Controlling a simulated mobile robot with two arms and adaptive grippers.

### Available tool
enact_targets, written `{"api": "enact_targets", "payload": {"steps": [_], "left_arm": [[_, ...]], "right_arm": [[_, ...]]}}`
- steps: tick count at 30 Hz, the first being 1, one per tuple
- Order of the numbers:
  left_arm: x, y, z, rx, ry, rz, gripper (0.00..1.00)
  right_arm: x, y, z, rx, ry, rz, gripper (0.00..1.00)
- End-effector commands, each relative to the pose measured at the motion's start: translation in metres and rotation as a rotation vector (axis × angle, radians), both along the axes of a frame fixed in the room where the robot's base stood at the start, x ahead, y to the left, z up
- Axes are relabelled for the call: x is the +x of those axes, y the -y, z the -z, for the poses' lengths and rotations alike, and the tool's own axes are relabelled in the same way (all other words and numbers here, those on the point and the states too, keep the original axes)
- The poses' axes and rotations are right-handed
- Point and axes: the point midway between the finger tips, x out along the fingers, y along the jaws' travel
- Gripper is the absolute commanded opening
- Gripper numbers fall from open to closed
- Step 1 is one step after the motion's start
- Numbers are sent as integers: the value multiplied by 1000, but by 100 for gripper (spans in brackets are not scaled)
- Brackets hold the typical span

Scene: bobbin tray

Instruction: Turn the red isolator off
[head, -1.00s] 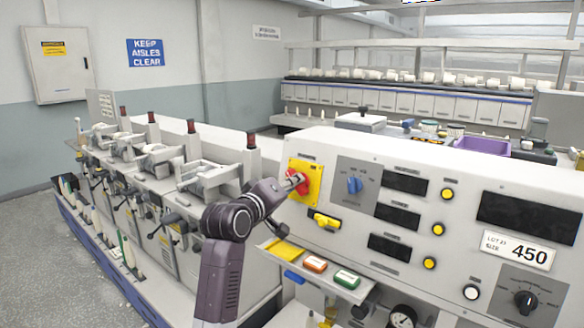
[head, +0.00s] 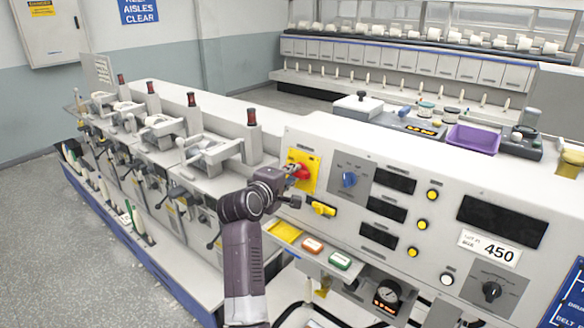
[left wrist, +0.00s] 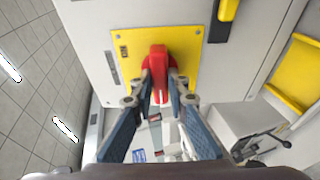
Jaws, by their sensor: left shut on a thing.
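The red isolator (head: 303,172) is a red knob on a yellow plate (head: 313,163), on the sloped front of the grey control panel. My left gripper (head: 292,174) reaches it from the left and hides part of the knob. In the left wrist view the red handle (left wrist: 158,62) lies lengthwise between the two fingers of the left gripper (left wrist: 161,90), which are shut on its sides. A small dark label, too small to read surely, is on the yellow plate beside it. My right gripper is not in view.
Right of the isolator are a blue knob (head: 349,180), dark displays and yellow buttons (head: 432,195). A yellow handle (head: 323,209) sits just below. A shelf with a yellow tray (head: 284,232) and colored blocks is lower. Winding heads (head: 215,152) stand to the left.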

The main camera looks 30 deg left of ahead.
Motion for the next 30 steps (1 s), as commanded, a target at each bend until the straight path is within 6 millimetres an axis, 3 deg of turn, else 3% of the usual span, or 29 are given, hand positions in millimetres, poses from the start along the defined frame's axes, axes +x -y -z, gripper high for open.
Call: {"api": "enact_targets", "payload": {"steps": [14, 15, 20, 30], "left_arm": [[1, 2, 0, -19, 1, 0, 0], [1, 2, 0, -19, 1, 0, 15], [1, 1, -1, -17, 1, -1, 32], [-3, 1, -1, -15, 0, -3, 32]], "right_arm": [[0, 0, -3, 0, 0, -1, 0], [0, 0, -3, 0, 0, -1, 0], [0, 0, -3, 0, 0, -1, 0], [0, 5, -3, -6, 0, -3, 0]]}}
